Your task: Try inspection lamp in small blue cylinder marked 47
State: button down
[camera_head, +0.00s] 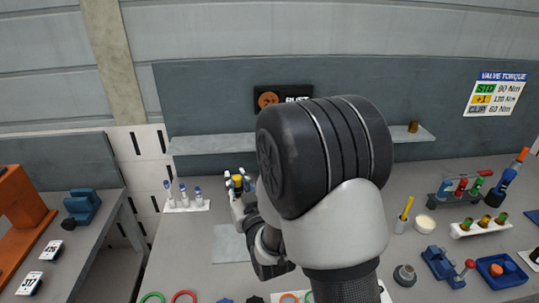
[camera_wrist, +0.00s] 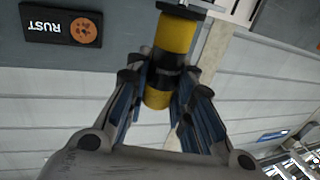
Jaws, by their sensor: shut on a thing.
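My gripper (camera_wrist: 160,105) is shut on a yellow and black cylindrical thing (camera_wrist: 176,38), which looks like the inspection lamp. It sticks out beyond the fingers in the wrist view, with a dark end cap. In the head view my gripper (camera_head: 238,186) is at the left part of the bench, right of the vial rack, with a bit of the yellow thing (camera_head: 237,179) showing between its fingers. I cannot make out a small blue cylinder marked 47 in either view. My arm hides the middle of the bench.
A white rack with blue-topped vials (camera_head: 186,206) stands left of my gripper. A shelf (camera_head: 215,144) runs behind, below a RUST sign (camera_wrist: 62,22). A blue vise (camera_head: 441,267), a blue tray (camera_head: 488,276) and a white rack (camera_head: 466,232) occupy the right. Coloured rings (camera_head: 184,297) lie in front.

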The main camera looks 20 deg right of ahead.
jog(key=d+r+b, duration=0.2)
jog(key=d+r, duration=0.2)
jog(key=d, duration=0.4)
jog(key=d+r+b, duration=0.2)
jog(key=d+r, duration=0.3)
jog(key=d, duration=0.2)
notch_tip(320, 180, down, 7)
jog(key=b, duration=0.4)
jog(key=shift+r, duration=0.2)
jog(key=shift+s+f+b, duration=0.15)
jog(key=shift+s+b, duration=0.05)
jog(key=shift+b, duration=0.35)
